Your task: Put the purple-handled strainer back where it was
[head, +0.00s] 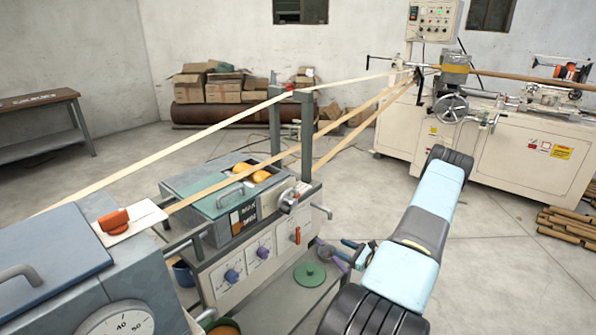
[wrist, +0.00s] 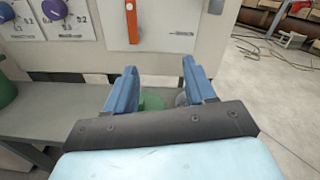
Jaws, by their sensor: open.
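A purple handle (head: 341,257), which looks like the strainer's, shows beside my gripper (head: 351,252) in the head view, near the right end of the grey machine. The strainer's bowl is not clear there. In the wrist view my gripper (wrist: 159,68) is open, its two blue fingers apart in front of the machine's panel, with nothing seen held between them. A small grey rounded thing (wrist: 181,99) shows low beside the right finger, partly hidden; I cannot tell if it is part of the strainer. No purple handle shows between the fingers there.
A green disc (head: 310,274) lies on the low shelf under the machine's panel (head: 262,256); it partly shows in the wrist view (wrist: 152,101). The panel bears knobs and an orange lever (head: 295,235). Wooden strips (head: 250,168) run above.

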